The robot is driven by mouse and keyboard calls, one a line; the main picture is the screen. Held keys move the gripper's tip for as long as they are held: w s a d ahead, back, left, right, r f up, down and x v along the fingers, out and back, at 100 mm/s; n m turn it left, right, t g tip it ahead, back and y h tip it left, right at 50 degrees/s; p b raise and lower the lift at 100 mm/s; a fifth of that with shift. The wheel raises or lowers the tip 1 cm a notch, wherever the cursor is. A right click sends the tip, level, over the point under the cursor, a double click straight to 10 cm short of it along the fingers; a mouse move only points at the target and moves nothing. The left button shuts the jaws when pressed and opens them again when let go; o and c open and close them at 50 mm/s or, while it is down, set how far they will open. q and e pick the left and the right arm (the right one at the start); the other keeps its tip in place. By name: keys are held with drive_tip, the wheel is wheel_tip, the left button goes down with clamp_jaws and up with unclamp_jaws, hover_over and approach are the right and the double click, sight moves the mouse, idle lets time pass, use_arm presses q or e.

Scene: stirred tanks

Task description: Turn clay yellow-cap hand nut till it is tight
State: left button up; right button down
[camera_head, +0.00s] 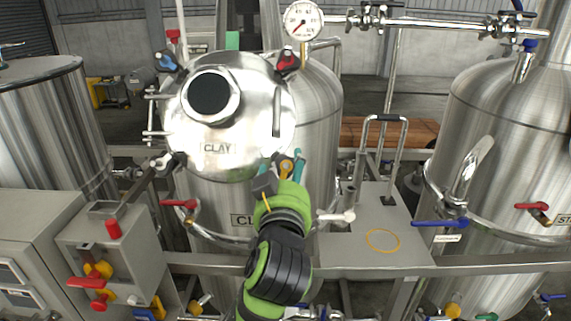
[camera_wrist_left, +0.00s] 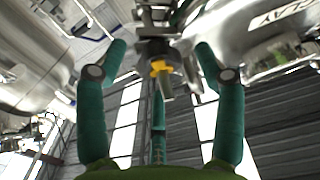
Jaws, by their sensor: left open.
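The clay tank's round steel lid (camera_head: 185,130) carries the label CLAY and a dark round sight glass. The yellow-cap hand nut (camera_head: 286,167) is at the lid's lower right edge, partly hidden by my left gripper. In the left wrist view the yellow cap (camera_wrist_left: 160,68) shows near the middle, ahead of and between the two fingers. My left gripper (camera_head: 282,164) is open, its green fingers on either side of the nut with gaps visible in the left wrist view (camera_wrist_left: 161,52). I cannot tell how tight the nut is. My right gripper is not in view.
A pressure gauge (camera_head: 303,20) stands above the lid. A grey platform (camera_head: 350,249) with a handrail is at right. Another steel tank (camera_head: 500,125) stands beyond.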

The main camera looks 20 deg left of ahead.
use_arm(q)
drive_tip(key=shift+w, duration=0.25)
drive_tip(key=shift+c, duration=0.4)
drive_tip(key=c, duration=1)
